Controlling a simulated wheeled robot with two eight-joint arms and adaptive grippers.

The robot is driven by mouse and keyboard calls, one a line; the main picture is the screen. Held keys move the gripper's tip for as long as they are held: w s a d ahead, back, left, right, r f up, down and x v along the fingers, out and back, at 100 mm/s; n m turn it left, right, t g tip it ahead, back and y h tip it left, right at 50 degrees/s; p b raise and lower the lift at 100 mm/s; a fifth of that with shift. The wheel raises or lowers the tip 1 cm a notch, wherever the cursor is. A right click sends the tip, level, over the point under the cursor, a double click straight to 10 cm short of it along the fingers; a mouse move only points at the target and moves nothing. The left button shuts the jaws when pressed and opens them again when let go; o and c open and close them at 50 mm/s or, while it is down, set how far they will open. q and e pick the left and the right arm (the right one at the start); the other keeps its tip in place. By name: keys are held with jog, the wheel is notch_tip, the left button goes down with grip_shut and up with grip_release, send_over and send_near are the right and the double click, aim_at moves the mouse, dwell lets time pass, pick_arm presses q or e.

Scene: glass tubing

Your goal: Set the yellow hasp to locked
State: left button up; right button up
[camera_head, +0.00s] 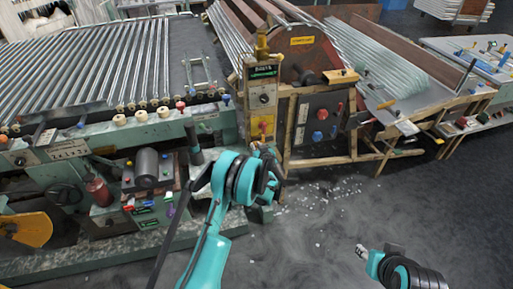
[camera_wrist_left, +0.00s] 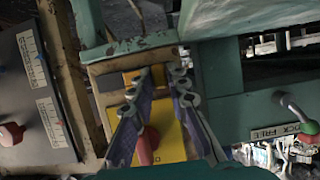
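A yellow plate with a red handle, which looks like the yellow hasp (camera_head: 262,125), sits low on the front of an upright control post. In the left wrist view the yellow plate (camera_wrist_left: 172,143) lies behind my fingers, with its red handle (camera_wrist_left: 148,146) showing between them. My left gripper (camera_wrist_left: 163,76) is open, its fingers apart and apparently empty; whether they touch the plate I cannot tell. In the head view my left gripper (camera_head: 262,150) is just below the plate, partly hidden by my arm. My right gripper (camera_head: 362,252) is low at right, away from the post.
In the left wrist view a "LOCK FREE" label (camera_wrist_left: 283,133) sits beside a lever (camera_wrist_left: 297,108) with a green knob. A grey panel (camera_wrist_left: 35,85) with a red knob is at left. A roller conveyor (camera_head: 95,65) and a tube rack (camera_head: 375,55) flank the post. Glass bits litter the floor.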

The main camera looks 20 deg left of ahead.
pick_arm(q)
jog(key=shift+d, duration=0.1)
grip_shut()
jog(key=shift+w+d, duration=0.4)
jog(key=shift+d, duration=0.2)
jog(key=shift+w+d, duration=0.35)
jog(key=shift+d, duration=0.2)
jog(key=o, duration=0.7)
grip_release()
jog(key=shift+c, duration=0.2)
send_near(261, 142)
jog(key=v, duration=0.5)
jog(key=shift+s+d, duration=0.15)
jog(key=shift+s, duration=0.15)
